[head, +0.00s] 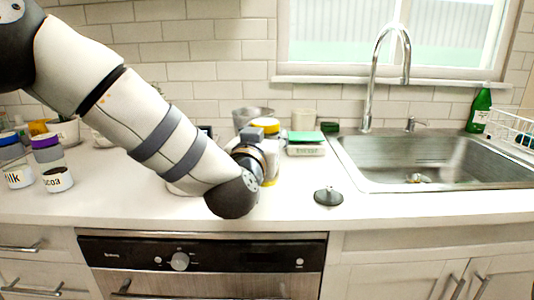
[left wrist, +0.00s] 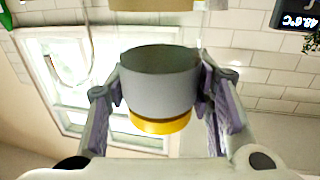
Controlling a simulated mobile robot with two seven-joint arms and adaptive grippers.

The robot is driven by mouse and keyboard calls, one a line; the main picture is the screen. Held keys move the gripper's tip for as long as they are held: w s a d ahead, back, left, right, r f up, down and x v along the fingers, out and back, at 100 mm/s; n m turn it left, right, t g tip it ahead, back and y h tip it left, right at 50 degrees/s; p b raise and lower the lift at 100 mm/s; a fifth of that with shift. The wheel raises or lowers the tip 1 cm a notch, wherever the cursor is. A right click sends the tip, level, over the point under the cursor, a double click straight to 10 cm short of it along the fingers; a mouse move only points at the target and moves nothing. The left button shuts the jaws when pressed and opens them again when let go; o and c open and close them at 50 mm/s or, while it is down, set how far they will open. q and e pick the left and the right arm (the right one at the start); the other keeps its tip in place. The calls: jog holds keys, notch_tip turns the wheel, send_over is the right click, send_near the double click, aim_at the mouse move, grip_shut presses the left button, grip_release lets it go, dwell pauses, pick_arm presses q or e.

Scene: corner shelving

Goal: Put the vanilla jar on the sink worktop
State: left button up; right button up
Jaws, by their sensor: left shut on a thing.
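My left gripper (left wrist: 163,95) is shut around a grey jar with a yellow band (left wrist: 160,125), one finger on each side. No label shows on it in the left wrist view, so I cannot read whether it is vanilla. In the head view a pale jar with a yellow top (head: 272,126) shows beside my left gripper (head: 252,142), partly hidden by the arm. The sink worktop (head: 300,215) is the white counter around the sink (head: 430,160). My right gripper is not in view.
A dark round item with a knob (head: 328,197) lies on the worktop left of the sink. Cocoa (head: 58,180) and milk (head: 18,177) jars stand at far left. A green bottle (head: 480,108) and dish rack (head: 512,130) are right.

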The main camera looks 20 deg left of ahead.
pick_arm(q)
jog(key=shift+w+f, duration=0.3)
jog(key=shift+w, duration=0.05)
notch_tip(320, 180, down, 3)
jog(key=shift+w+f+b, duration=0.1)
jog(key=shift+b, duration=0.25)
jog(key=shift+r, duration=0.2)
jog(key=shift+f, duration=0.15)
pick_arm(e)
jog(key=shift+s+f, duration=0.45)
pick_arm(q)
jog(key=o, duration=1.5)
jog(key=shift+f, duration=0.1)
jog(key=shift+o, duration=0.2)
